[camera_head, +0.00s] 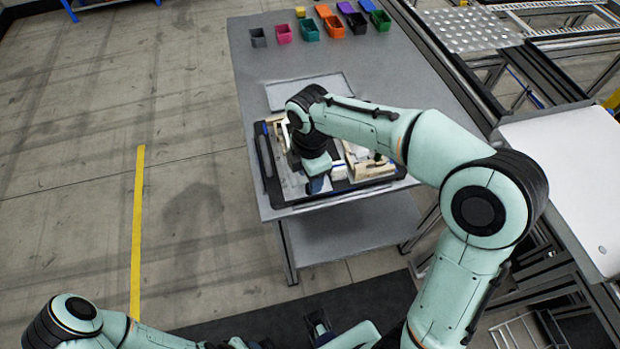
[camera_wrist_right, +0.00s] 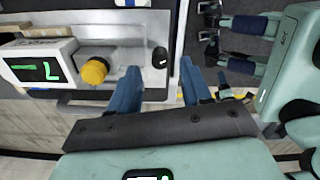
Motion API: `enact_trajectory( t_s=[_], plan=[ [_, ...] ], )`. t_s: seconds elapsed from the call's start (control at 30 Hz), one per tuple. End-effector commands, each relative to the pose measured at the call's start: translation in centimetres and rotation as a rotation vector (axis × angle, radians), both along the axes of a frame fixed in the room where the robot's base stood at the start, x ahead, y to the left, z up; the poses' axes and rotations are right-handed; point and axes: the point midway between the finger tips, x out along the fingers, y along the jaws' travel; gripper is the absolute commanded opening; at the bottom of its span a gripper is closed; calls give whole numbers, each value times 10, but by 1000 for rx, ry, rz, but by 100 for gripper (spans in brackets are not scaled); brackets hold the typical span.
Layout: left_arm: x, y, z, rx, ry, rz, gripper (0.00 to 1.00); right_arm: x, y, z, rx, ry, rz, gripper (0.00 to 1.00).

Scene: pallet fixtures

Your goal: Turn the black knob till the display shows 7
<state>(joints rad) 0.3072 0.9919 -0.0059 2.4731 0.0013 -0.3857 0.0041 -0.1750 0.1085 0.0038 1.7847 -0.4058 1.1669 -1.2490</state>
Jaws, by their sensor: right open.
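The black knob (camera_wrist_right: 160,57) stands on a light panel in the right wrist view. A white display box (camera_wrist_right: 38,64) with green segments is at the left; the picture is turned, and I cannot read the value surely. My right gripper (camera_wrist_right: 160,78) is open, its blue fingers either side of the knob's line, with no visible contact. In the head view my right gripper (camera_head: 318,184) is over the tray on the table, and my arm hides the knob.
A yellow-orange knob (camera_wrist_right: 95,70) sits beside the display box. The black tray (camera_head: 270,178) holds the panel and beige fixtures (camera_head: 365,163). Several coloured bins (camera_head: 309,30) line the grey table's (camera_head: 262,80) far end. A conveyor frame stands to the right.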

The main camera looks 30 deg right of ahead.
Motion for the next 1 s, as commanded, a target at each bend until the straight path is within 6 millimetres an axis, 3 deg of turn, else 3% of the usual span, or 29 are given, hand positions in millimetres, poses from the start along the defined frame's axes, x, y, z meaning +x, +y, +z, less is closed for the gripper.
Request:
enact_trajectory(
  t_s=[0.2, 0.43, 0.6, 1.0],
  plan=[
    [5, 0, 11, 0, -6, 0, 48, 1, 0, 55, 3, -7, 0, 48],
    [8, 0, 19, 0, -9, 0, 48, 1, 1, 93, 1, -3, 1, 48],
    [9, 0, 21, 0, -10, 0, 48, 0, 1, 104, 1, -1, 1, 48],
    [9, 0, 21, 0, -10, 0, 48, 0, 0, 105, 1, -1, 1, 48]
  ],
)
